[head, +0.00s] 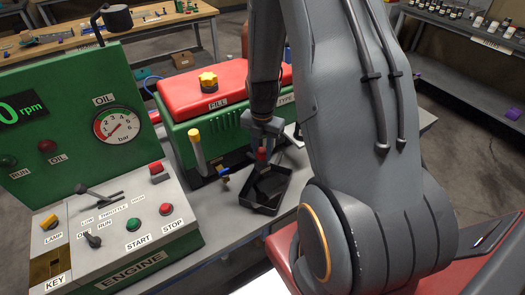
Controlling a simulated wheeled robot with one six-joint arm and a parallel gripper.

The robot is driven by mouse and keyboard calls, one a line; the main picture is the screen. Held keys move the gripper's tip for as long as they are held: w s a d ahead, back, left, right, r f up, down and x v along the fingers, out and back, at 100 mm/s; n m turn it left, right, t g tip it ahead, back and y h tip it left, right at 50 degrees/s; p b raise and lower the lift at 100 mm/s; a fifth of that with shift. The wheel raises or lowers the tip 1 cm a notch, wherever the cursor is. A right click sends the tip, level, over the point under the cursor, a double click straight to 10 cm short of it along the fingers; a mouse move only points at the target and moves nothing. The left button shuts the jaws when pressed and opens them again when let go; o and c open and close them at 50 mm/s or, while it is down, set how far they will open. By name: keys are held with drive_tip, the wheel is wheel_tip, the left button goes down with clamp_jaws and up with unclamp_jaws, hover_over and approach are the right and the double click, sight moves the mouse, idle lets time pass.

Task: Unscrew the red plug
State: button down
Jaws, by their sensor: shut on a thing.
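The red plug (261,153) shows as a small red piece at the tip of my gripper (262,146), low in front of the right part of the green engine (215,137). My gripper points down and is shut on the red plug. A black drain tray (262,208) sits on the bench just below the plug. My arm covers the engine's right end. I cannot tell whether the plug is still seated in the engine.
The engine has a red top with a yellow FILL cap (208,81). A yellow-topped tube (197,150) stands left of my gripper. A control panel (115,230) with switches and a gauge (117,125) fills the left. Shelves with bottles (480,30) stand at the back right.

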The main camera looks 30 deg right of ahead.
drive_tip(key=n, duration=0.6)
idle(0.3)
drive_tip(key=c, duration=1.3)
unclamp_jaws()
drive_tip(key=shift+o, duration=0.2)
